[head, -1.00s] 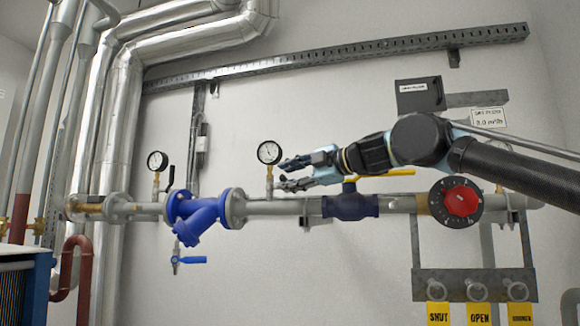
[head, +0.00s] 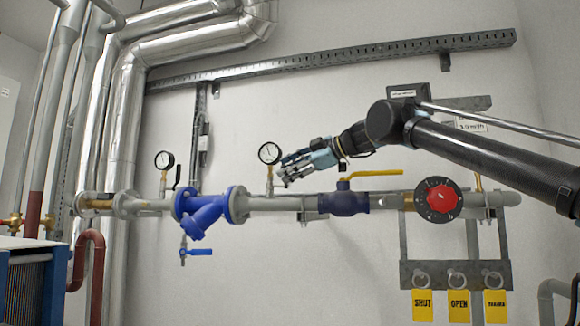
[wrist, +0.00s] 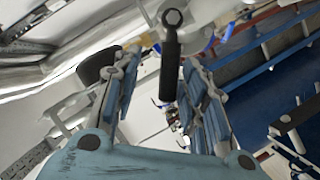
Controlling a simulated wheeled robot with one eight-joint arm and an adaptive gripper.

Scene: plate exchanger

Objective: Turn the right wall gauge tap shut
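The right wall gauge (head: 269,152) is a round white dial with a black rim on a short stem above the grey pipe. Its tap lever (wrist: 170,60) shows in the wrist view as a black handle with a hex nut at its end. My gripper (head: 283,170) is just right of the gauge stem, sloping down to the left. In the wrist view its fingers (wrist: 163,100) are spread, with the black lever between their tips and closer to the right finger. I cannot tell whether they touch. In the head view the gripper hides the lever.
The left gauge (head: 163,160) has an upright black lever (head: 177,177). A blue strainer (head: 205,212) and a valve with a yellow handle (head: 375,173) sit on the pipe. A red knob (head: 441,202) is at right. Yellow tags (head: 459,305) hang below.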

